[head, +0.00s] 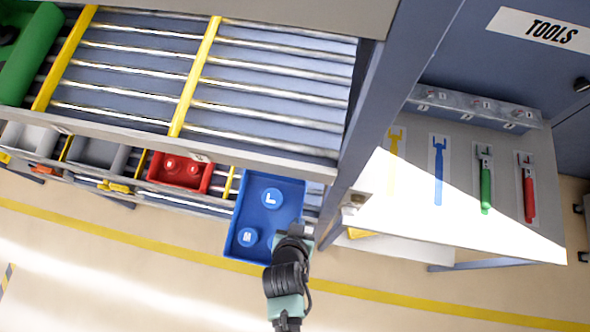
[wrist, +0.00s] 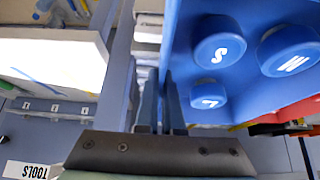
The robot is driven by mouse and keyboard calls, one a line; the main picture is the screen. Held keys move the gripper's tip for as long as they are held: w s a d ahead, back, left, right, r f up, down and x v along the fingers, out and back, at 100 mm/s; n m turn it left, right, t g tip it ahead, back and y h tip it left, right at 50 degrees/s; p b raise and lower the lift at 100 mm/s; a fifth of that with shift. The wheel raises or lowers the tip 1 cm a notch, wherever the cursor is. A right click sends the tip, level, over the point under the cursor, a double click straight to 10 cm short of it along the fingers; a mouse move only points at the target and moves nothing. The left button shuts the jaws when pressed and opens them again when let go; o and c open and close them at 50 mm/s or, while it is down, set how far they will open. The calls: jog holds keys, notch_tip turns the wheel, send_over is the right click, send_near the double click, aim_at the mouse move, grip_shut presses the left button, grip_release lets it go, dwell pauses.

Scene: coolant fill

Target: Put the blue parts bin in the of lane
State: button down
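The blue parts bin (head: 286,199) is in front of the lower rack level, overlapping its right end in the head view. It holds blue round caps marked L (head: 272,198), M (head: 247,237) and S (wrist: 220,50). My gripper (head: 302,234) is at the bin's right edge. In the wrist view the two fingers (wrist: 165,95) are close together at the bin's side wall (wrist: 172,35), apparently pinching it. The lower roller lanes (head: 208,203) lie behind and left of the bin, split by yellow dividers (head: 232,183). Whether the bin touches the rollers cannot be told.
A red bin (head: 206,182) and a grey bin (head: 95,153) sit on the lower level. Upper roller lanes (head: 270,85) lie above, with a green bin (head: 35,45) far left. A rack post (head: 372,125) and a tool shelf (head: 455,200) stand close on the right.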

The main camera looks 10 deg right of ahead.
jog(key=w+d+b, duration=0.1)
jog(key=w, duration=0.4)
jog(key=w+d+b, duration=0.1)
jog(key=w+d, duration=0.1)
jog(key=w, duration=0.2)
jog(key=w+d+b, duration=0.1)
jog(key=w+b, duration=0.1)
jog(key=w, duration=0.3)
jog(key=shift+w+d, duration=0.3)
jog(key=shift+d, duration=0.05)
jog(key=shift+f+b, duration=0.8)
jog(key=shift+f, duration=0.15)
jog(key=c, duration=1)
grip_release()
jog(key=shift+o, duration=0.2)
jog(key=b+v, duration=0.1)
jog(key=v, duration=1.2)
jog(key=shift+f, duration=0.1)
